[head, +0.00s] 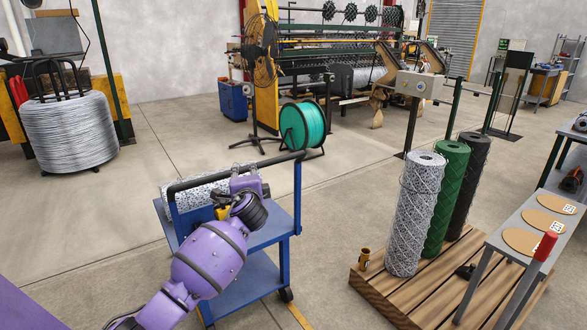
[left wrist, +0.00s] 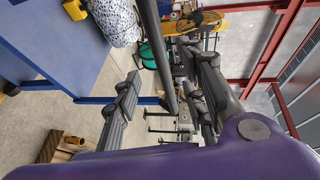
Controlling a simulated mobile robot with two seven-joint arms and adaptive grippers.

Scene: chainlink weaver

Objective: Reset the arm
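My left arm reaches up from the bottom of the head view to the blue cart (head: 263,238). My left gripper (head: 246,180) is at the cart's top, beside its black handle bar (head: 280,159), and is partly hidden by my purple wrist. In the left wrist view the dark fingers of the left gripper (left wrist: 162,72) stand well apart. The handle bar (left wrist: 157,40) passes through the view between them; I cannot tell whether it touches them. I see nothing held. My right gripper is in neither view.
A mesh roll (head: 190,194) lies on the cart. Grey, green and black mesh rolls (head: 415,215) stand on a wooden pallet (head: 385,298) at right, beside a grey bench (head: 535,225). A green wire spool (head: 303,128) and a fan (head: 258,50) stand behind the cart.

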